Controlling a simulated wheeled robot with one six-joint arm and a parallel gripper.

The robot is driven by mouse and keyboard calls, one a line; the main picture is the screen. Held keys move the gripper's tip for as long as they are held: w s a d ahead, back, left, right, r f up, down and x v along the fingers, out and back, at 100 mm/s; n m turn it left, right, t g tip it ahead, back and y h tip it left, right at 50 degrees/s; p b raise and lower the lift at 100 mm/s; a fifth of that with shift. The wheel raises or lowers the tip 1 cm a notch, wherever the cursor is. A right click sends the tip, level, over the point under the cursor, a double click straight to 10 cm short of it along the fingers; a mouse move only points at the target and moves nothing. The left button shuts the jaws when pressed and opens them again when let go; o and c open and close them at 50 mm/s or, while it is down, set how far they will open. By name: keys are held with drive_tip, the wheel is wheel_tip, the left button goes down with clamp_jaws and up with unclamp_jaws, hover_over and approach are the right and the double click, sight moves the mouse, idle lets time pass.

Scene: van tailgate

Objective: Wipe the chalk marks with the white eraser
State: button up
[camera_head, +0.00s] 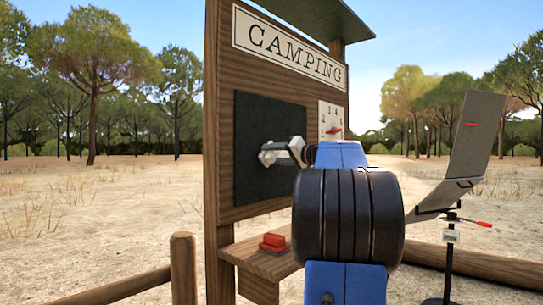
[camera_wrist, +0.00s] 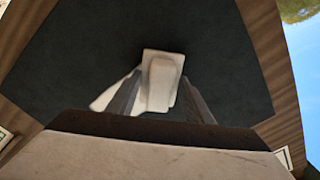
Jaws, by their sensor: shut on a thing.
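The dark chalkboard (camera_head: 262,117) is mounted on a wooden camping sign; it fills much of the wrist view (camera_wrist: 200,50). My gripper (camera_wrist: 160,88) is shut on the white eraser (camera_wrist: 163,75), which sits between its two grey fingers in front of the board. In the head view my gripper (camera_head: 272,154) is at the board's lower right part. I cannot tell whether the eraser touches the board. A whitish patch (camera_wrist: 103,100) shows on the board beside the left finger, apparently a chalk mark. Any marks behind the eraser and fingers are hidden.
A white dial plate (camera_head: 333,112) with a red pointer is right of the board. A red block (camera_head: 273,241) lies on the wooden shelf (camera_head: 245,252) below. A stand with a tilted grey panel (camera_head: 472,135) is at right. Wooden rails cross the front.

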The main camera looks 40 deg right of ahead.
drive_tip(key=w+d, duration=0.1)
drive_tip(key=d, duration=1.4)
idle(1.5)
drive_tip(key=shift+w, duration=0.1)
drive_tip(key=shift+s+a, duration=0.25)
drive_tip(key=shift+a, duration=2.5)
drive_tip(key=shift+s+a, duration=0.2)
drive_tip(key=shift+a, duration=2.6)
drive_tip(key=shift+s+a, duration=0.25)
drive_tip(key=shift+a, duration=2.5)
drive_tip(key=shift+w+r, duration=0.1)
drive_tip(key=shift+d, duration=0.15)
